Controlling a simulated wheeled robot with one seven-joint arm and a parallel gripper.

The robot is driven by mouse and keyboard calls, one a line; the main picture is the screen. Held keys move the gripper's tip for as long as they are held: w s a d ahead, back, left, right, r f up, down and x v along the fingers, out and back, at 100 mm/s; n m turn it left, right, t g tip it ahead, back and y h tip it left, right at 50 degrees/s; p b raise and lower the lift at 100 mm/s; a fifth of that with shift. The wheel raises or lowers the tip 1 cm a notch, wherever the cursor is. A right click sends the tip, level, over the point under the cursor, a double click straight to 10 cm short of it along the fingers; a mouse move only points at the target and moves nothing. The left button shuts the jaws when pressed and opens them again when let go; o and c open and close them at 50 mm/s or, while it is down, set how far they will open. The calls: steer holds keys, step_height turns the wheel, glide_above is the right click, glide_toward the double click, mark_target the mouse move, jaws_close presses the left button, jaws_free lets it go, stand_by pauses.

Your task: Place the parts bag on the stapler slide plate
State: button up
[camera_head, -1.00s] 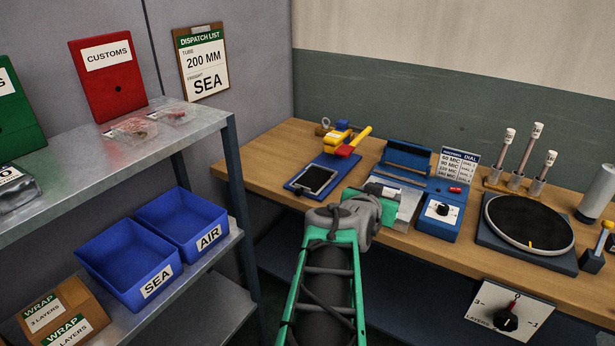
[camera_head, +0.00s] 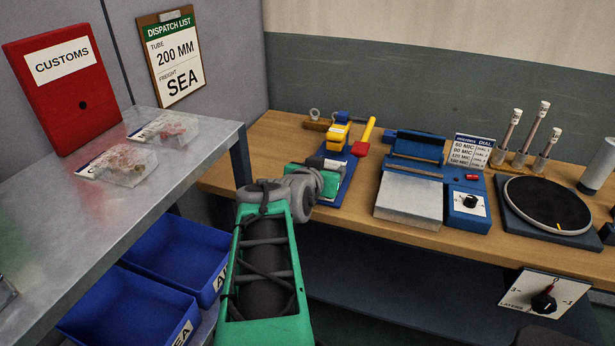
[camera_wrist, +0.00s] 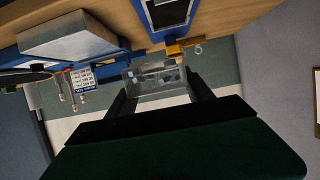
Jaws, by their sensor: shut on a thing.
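In the wrist view a clear parts bag (camera_wrist: 155,78) with dark contents is held between the two fingers of my gripper (camera_wrist: 158,98). The slide plate (camera_wrist: 168,12), dark with a pale rim on a blue base, shows at the top edge of the wrist view, apart from the bag. In the head view my gripper (camera_head: 322,172) is over the front of the stapler's blue base (camera_head: 352,172). It hides the plate and the bag there. The yellow and blue stapler (camera_head: 337,137) stands behind, with a red and yellow lever (camera_head: 362,146) at its right.
A blue sealer with a silver tray (camera_head: 408,197) stands right of the stapler. Further right are a dial box (camera_head: 467,205), capped tubes (camera_head: 530,135) and a turntable (camera_head: 545,205). The metal shelf (camera_head: 190,170) at left holds two more clear bags (camera_head: 120,165); blue bins (camera_head: 165,250) sit below.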

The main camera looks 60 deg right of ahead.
steer(key=w+d+f, duration=0.1)
steer(key=d, duration=0.1)
steer(key=w+d+f, duration=0.1)
steer(key=d, duration=0.2)
steer(key=w+d+f+p, duration=0.1)
steer(key=d, duration=0.1)
steer(key=shift+w+d+f, duration=0.15)
steer(key=shift+w+f, duration=0.25)
steer(key=d+f, duration=0.1)
steer(key=w+d+f, duration=0.1)
steer(key=f, duration=0.1)
steer(key=w+d+f, duration=0.1)
steer(key=d+f, duration=0.1)
steer(key=shift+w+d+f, duration=0.1)
steer(key=shift+w+f, duration=0.1)
steer(key=shift+f, duration=0.05)
steer(key=f, duration=0.3)
steer(key=shift+w+d+f, duration=0.15)
steer(key=shift+d+f, duration=0.05)
steer(key=shift+f, duration=0.2)
steer(key=o, duration=1.2)
steer(key=shift+c, duration=0.2)
steer(key=o, duration=0.4)
steer(key=shift+c, duration=0.2)
steer(key=v, duration=1.2)
